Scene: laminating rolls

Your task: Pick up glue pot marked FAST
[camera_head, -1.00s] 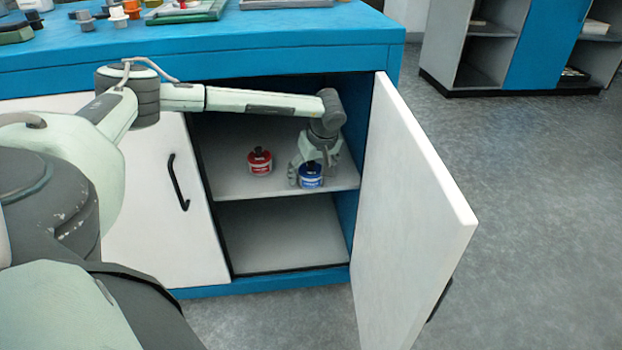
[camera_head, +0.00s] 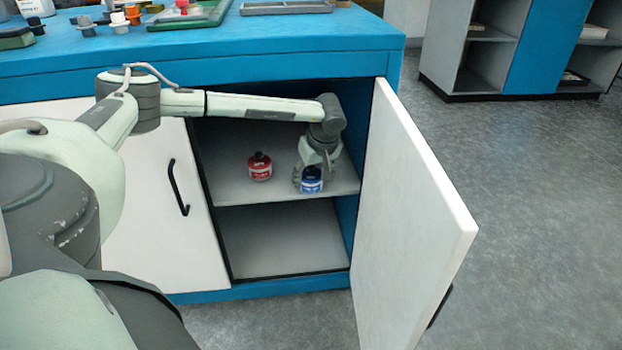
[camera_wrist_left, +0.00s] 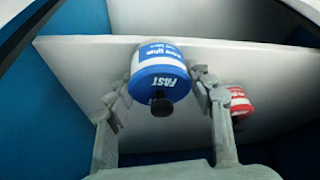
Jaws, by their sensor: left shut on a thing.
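The blue glue pot (camera_head: 311,181) is at the right of the cabinet's shelf in the head view. I cannot tell whether the pot still touches the shelf. A red glue pot (camera_head: 260,167) with a dark cap stands to its left and shows behind a finger in the wrist view (camera_wrist_left: 239,100). My right gripper is not in view.
The shelf (camera_head: 230,190) lies inside the blue cabinet. The open white door (camera_head: 415,220) stands at the right, and a closed door (camera_head: 150,230) with a black handle is at the left. Caps and trays sit on the blue worktop (camera_head: 250,35). The lower compartment is empty.

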